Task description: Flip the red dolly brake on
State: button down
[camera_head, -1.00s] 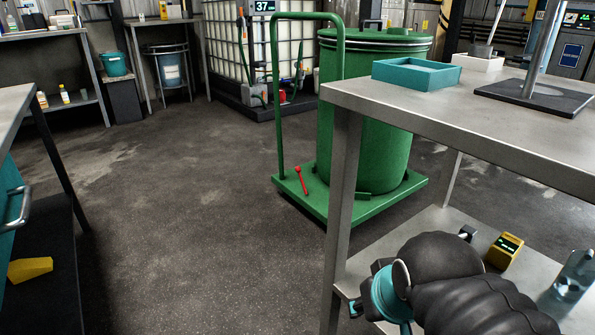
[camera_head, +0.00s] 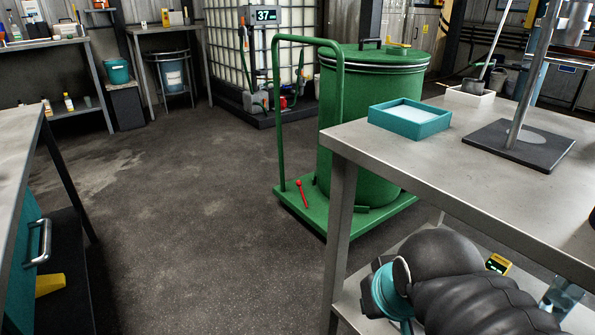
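The red dolly brake (camera_head: 301,194) is a small lever with a round knob, tilted up from the left part of the green dolly's deck (camera_head: 289,202). The dolly has a tall green handle (camera_head: 279,110) and carries a large green lidded drum (camera_head: 365,110). The dolly stands on the floor beyond the steel table, whose near leg and top hide part of it. My arm shows at the lower right, black and teal, well short of the brake. My gripper's fingers cannot be made out.
A steel table (camera_head: 470,160) at right bears a teal tray (camera_head: 409,119) and a stand (camera_head: 520,150). Another bench (camera_head: 18,140) edges the left, with a teal cabinet below. The dark floor (camera_head: 190,220) between them is clear. A caged tank (camera_head: 225,50) stands behind.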

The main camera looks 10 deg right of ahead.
aim_at(299, 183)
jog(key=u, duration=1)
jog(key=i, duration=6.25)
jog(key=z, duration=2.55)
